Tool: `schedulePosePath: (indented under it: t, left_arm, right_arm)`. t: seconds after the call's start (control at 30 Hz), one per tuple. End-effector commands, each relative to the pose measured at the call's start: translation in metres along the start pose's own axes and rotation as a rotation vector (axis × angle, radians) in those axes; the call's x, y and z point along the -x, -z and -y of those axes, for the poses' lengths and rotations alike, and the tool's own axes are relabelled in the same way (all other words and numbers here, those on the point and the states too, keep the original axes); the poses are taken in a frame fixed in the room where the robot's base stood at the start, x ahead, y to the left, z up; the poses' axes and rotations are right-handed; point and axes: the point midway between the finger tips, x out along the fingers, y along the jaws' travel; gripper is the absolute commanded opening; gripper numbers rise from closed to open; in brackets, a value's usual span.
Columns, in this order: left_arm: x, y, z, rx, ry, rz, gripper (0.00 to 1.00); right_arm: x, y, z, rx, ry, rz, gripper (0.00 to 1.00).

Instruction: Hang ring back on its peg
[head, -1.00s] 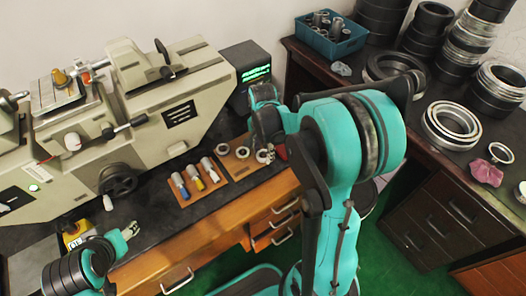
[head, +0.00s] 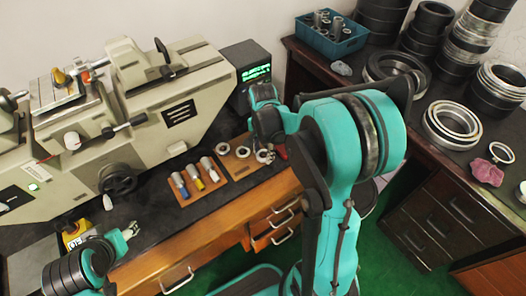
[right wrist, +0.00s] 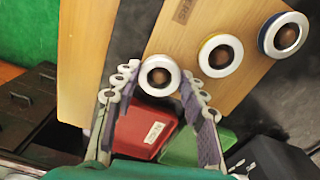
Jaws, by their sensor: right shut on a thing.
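A small silver bearing ring (right wrist: 158,76) sits between the fingertips of my right gripper (right wrist: 160,84), which is shut on it. A brown round peg end shows in the ring's hole; how far the ring is down the peg I cannot tell. The wooden board (right wrist: 180,35) carries two more rings around brown pegs, one yellow-edged (right wrist: 221,55) and one blue-edged (right wrist: 290,35). In the head view the board (head: 238,169) lies on the dark bench, and my right arm partly covers the right gripper. My left gripper (head: 130,230) is over the bench at left, its jaws too small to judge.
A red box (right wrist: 143,126) and a green box (right wrist: 195,148) lie below the board in the wrist view. Another board with several coloured-tipped tools (head: 195,178) lies left of the rings. A large beige machine (head: 180,90) stands behind. Big rings (head: 453,125) fill the right table.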

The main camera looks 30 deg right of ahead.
Motion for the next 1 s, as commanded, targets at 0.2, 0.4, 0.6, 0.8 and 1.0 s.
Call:
schedulePosePath:
  t: [0.2, 0.4, 0.6, 0.8, 1.0]
  left_arm:
    - [-0.002, -0.001, 0.000, 0.000, 0.000, 0.000, 0.52]
    - [-0.002, -0.001, 0.000, 0.000, 0.000, 0.000, 0.52]
    - [-0.002, -0.001, 0.000, 0.000, 0.000, 0.000, 0.52]
    - [-0.001, -0.001, 0.000, 0.000, 0.000, 0.000, 0.52]
    - [0.008, 0.006, 0.000, 0.000, 0.000, 0.000, 0.52]
  right_arm:
    - [-0.003, 0.000, 0.000, 0.000, 0.000, 0.000, 0.03]
    - [-0.003, 0.000, 0.000, 0.000, 0.000, 0.000, 0.66]
    - [-0.003, 0.000, 0.000, 0.000, 0.000, 0.000, 0.66]
    - [-0.002, 0.000, 0.000, 0.000, 0.000, 0.000, 0.66]
    - [0.012, 0.000, 0.000, 0.000, 0.000, 0.000, 0.66]
